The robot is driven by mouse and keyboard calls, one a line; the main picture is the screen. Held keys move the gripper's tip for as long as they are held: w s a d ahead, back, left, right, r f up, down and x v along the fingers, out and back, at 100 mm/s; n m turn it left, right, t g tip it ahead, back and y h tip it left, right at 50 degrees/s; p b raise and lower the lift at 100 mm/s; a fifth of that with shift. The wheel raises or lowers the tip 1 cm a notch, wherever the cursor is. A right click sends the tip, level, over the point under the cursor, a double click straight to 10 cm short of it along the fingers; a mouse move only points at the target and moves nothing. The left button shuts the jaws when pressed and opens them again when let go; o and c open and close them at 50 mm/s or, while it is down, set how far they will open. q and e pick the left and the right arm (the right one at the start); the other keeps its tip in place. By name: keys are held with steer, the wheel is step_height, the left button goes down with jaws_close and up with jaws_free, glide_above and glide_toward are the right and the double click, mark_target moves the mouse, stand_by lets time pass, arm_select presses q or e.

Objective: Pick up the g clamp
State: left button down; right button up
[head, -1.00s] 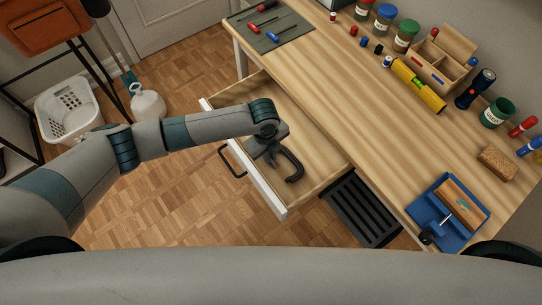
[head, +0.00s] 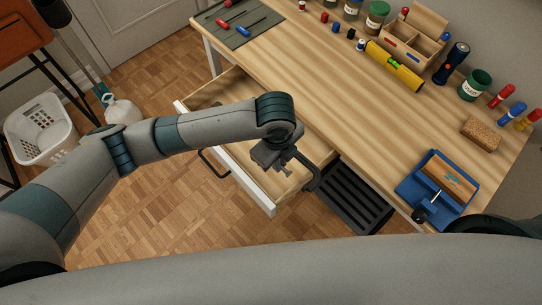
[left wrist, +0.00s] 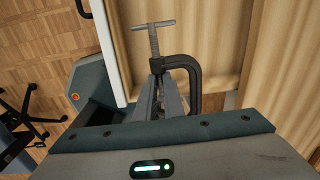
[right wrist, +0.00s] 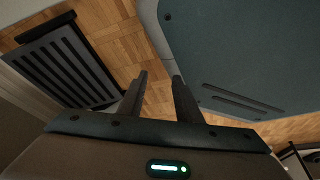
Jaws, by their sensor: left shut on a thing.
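The dark grey g clamp (head: 314,178) is in my left gripper (head: 280,158). It appears held above the right front part of the open drawer, with its C-frame overlapping the drawer's right side in the head view. In the left wrist view the fingers (left wrist: 160,92) are shut on the clamp, with its frame (left wrist: 196,80) to the right and its T-handle screw (left wrist: 153,38) beyond the fingertips. The fingers hide part of the clamp. My right gripper (right wrist: 160,76) is open and empty; the floor shows between its fingers.
The open wooden drawer (head: 233,88) sticks out from the desk (head: 330,95). A black slatted unit (head: 352,200) stands right of it. A blue vise-like holder (head: 410,188), cork block (head: 481,134), yellow level (head: 395,66) and jars lie on the desktop.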

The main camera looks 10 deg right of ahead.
arm_select(q)
steer(key=shift+s+d+r, duration=0.15)
steer(key=shift+d+r, duration=0.05)
arm_select(e)
steer(key=shift+w, duration=0.15)
steer(key=shift+w+r, duration=0.1)
steer(key=shift+w, duration=0.25)
arm_select(q)
steer(key=shift+a, duration=0.1)
arm_select(e)
steer(key=shift+w, duration=0.1)
